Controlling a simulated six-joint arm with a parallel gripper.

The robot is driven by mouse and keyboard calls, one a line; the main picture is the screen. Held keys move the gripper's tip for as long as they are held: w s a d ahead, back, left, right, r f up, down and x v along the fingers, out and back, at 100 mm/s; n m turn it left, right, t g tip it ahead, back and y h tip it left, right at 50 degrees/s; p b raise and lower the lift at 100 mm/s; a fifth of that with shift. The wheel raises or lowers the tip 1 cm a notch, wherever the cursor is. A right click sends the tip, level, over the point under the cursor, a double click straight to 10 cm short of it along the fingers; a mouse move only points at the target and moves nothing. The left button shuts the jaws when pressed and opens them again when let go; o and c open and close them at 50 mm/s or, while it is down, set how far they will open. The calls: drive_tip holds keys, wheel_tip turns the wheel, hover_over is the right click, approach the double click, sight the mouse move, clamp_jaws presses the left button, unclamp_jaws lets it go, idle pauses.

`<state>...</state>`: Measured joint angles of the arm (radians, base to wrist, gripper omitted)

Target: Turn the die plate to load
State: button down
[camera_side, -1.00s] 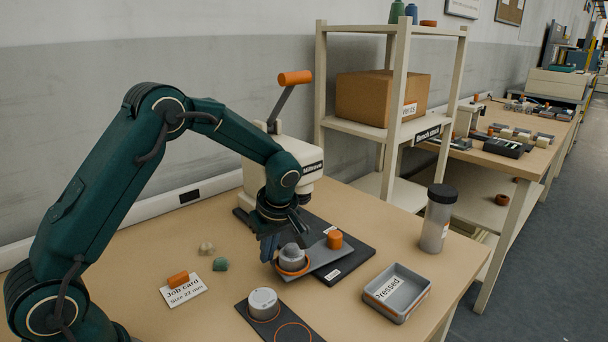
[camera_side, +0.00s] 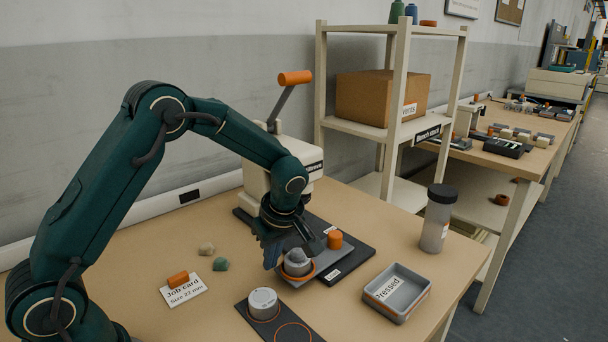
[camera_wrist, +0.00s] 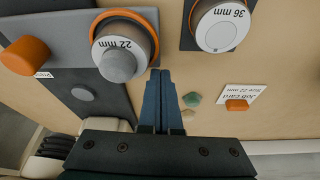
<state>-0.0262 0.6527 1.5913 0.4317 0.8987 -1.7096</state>
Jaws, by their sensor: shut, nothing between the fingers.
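The grey die plate (camera_side: 318,259) lies over the dark press base, with an orange knob (camera_side: 335,240) at one end. In the wrist view the plate (camera_wrist: 73,23) runs from the orange knob (camera_wrist: 25,55) to the die marked 22 mm (camera_wrist: 126,41). This die (camera_side: 297,266) sits within an orange ring at the plate's outer end, towards the front of the bench, with a rounded grey piece (camera_wrist: 118,65) on top. My gripper (camera_wrist: 160,73) is shut and empty, its fingers close beside the 22 mm die. Whether they touch it is unclear. My gripper (camera_side: 271,264) also shows left of the die.
The press (camera_side: 307,172) stands behind. A 36 mm die (camera_side: 263,302) rests on a dark mat (camera_side: 284,325) with an empty orange ring. A "Pressed" tray (camera_side: 412,306) and capped bottle (camera_side: 435,222) stand right. A job card (camera_side: 184,290), reading size 22 mm, lies left with an orange piece.

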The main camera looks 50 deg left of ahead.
drive_tip(key=a, duration=0.4)
drive_tip(key=shift+a, duration=0.2)
drive_tip(key=d+r+t, duration=0.1)
drive_tip(key=d+r, duration=0.3)
drive_tip(key=r, duration=1)
drive_tip(key=s+d+r+m+t+h, duration=0.1)
drive_tip(key=s+d+r+m+t, duration=0.1)
drive_tip(key=s+d+m, duration=0.3)
drive_tip(key=s+d+r+m+t+h, duration=0.1)
drive_tip(key=s+r+m+t, duration=0.1)
drive_tip(key=s, duration=0.5)
drive_tip(key=s+d+f+m+h, duration=0.1)
drive_tip(key=s+f+m, duration=0.3)
drive_tip(key=m, duration=0.5)
drive_tip(key=shift+d+f+m+h, duration=0.35)
drive_tip(key=shift+d+m+h, duration=0.05)
drive_tip(key=shift+d, duration=0.45)
drive_tip(key=shift+s, duration=0.1)
